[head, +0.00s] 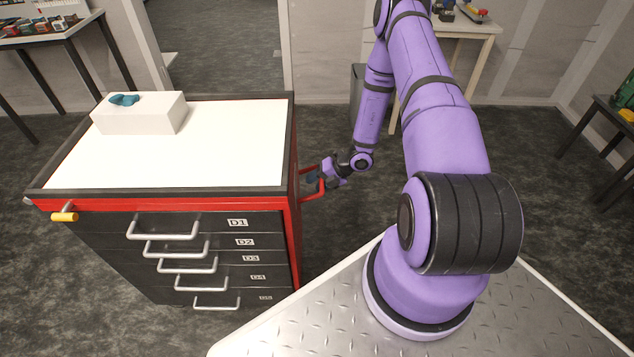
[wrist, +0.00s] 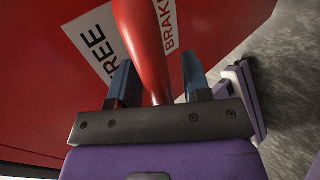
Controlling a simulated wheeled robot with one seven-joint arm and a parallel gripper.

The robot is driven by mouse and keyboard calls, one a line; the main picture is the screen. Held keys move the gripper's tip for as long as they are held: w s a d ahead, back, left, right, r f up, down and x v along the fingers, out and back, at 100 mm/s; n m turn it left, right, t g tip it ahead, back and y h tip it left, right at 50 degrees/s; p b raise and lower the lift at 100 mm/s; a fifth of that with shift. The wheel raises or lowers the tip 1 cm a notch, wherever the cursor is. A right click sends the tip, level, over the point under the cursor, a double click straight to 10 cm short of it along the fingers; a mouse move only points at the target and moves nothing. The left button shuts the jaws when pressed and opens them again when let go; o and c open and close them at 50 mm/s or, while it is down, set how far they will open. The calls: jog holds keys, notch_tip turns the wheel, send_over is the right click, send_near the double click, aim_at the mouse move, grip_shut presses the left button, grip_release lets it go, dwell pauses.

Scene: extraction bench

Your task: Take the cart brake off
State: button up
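The cart (head: 290,215) stands at the left in the head view, with a red frame and dark drawers. On its right side a red bar (head: 314,196) sticks out where my gripper (head: 335,178) is. In the wrist view the red bar (wrist: 150,50) runs from the red side panel between my gripper's fingers (wrist: 157,88). A white label on the panel reads FREE (wrist: 90,42) left of the bar and BRAKE (wrist: 168,27) right of it. The fingers are apart, with gaps showing beside the bar. The bar's near end is hidden behind the gripper body.
The cart's white top (head: 220,150) carries a white box (head: 140,113) with a teal item (head: 124,99) on it. Drawers have silver handles, and a yellow grip (head: 64,217) sits at the front left corner. Tables stand along the walls. Dark floor is open behind my arm.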

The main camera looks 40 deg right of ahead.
jog(key=v, duration=1)
jog(key=shift+s+d+r, duration=0.2)
jog(key=shift+d, duration=0.1)
